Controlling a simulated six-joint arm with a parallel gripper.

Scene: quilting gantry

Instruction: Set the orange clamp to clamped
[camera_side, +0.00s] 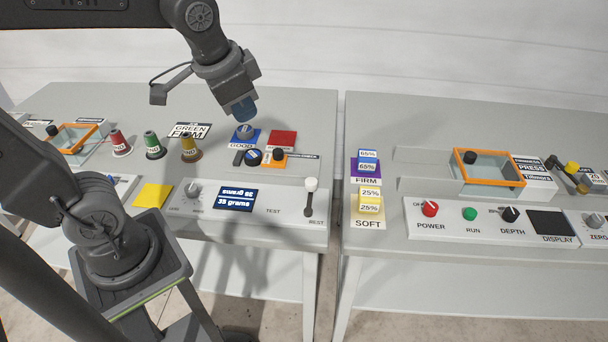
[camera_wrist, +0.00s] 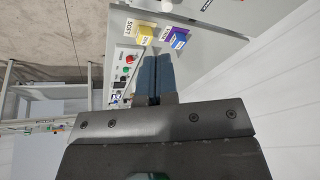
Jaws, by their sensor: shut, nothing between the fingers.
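My gripper (camera_side: 243,110) is shut and empty, in the air above the back of the left table, over the blue GOOD pad (camera_side: 243,141). In the wrist view my gripper's fingers (camera_wrist: 153,78) are together. No part is plainly marked as the orange clamp. An orange block (camera_side: 270,161) with black knobs stands below and right of my gripper. An orange frame (camera_side: 480,152) with a black knob lies over a clear box on the right table, and a similar orange frame (camera_side: 72,137) is at the far left. Whether any is clamped I cannot tell.
Red, green and yellow cones (camera_side: 154,147) stand left of my gripper. A red pad (camera_side: 283,138) lies close by. The scale console (camera_side: 250,222) has a white-topped lever (camera_side: 311,187). FIRM and SOFT blocks (camera_side: 368,200) stand across the gap between tables.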

